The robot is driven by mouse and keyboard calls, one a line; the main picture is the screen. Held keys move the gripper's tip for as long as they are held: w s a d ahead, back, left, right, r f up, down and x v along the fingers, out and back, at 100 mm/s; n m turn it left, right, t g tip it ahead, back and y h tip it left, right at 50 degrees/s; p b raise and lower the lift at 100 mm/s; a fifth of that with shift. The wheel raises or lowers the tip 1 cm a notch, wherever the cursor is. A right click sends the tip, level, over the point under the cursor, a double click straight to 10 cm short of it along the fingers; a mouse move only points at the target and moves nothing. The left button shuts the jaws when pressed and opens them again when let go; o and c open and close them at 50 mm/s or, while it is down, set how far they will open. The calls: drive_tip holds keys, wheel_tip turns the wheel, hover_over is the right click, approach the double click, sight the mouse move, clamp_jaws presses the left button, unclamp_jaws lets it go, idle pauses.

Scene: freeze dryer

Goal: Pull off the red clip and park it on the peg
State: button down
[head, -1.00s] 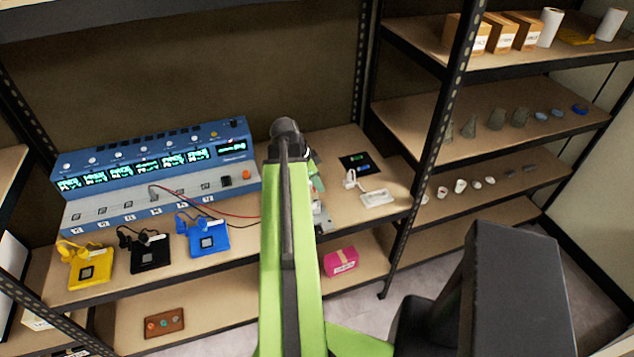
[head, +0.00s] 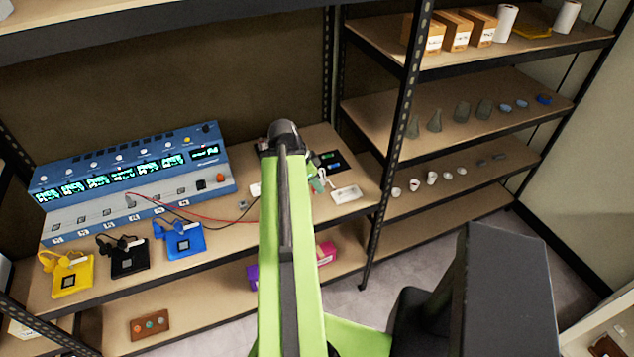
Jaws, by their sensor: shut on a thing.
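My green arm rises through the middle of the head view and hides my gripper's jaws, so I cannot see what is between them. The red clip does not show. A red lead (head: 200,215) and a dark lead (head: 185,218) run right from a grey plug (head: 131,201) on the blue machine (head: 130,178) and pass behind my arm. I cannot make out the peg; a small grey piece (head: 242,205) and a white piece (head: 255,189) lie just left of my arm.
Yellow (head: 72,278), black (head: 128,262) and blue (head: 184,243) devices stand along the bench's front edge. A white tray (head: 346,194) and a dark mat (head: 328,161) lie right of my arm. A shelf post (head: 393,150) stands further right. A brown block (head: 150,325) lies on the lower shelf.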

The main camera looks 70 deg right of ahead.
wheel_tip(320, 180, down, 2)
drive_tip(key=shift+f+b, duration=0.1)
drive_tip(key=shift+b, duration=0.5)
drive_tip(key=shift+r, duration=0.2)
drive_tip(key=shift+w, duration=0.1)
drive_tip(key=shift+w+d, duration=0.1)
drive_tip(key=shift+w, duration=0.2)
drive_tip(key=w+d, duration=0.2)
drive_tip(key=w, duration=0.5)
drive_tip(key=shift+w, duration=0.4)
drive_tip(key=w+d, duration=0.2)
drive_tip(key=w, duration=0.6)
drive_tip(key=shift+w+d, duration=0.2)
drive_tip(key=shift+w, duration=0.05)
drive_tip(key=shift+w, duration=0.1)
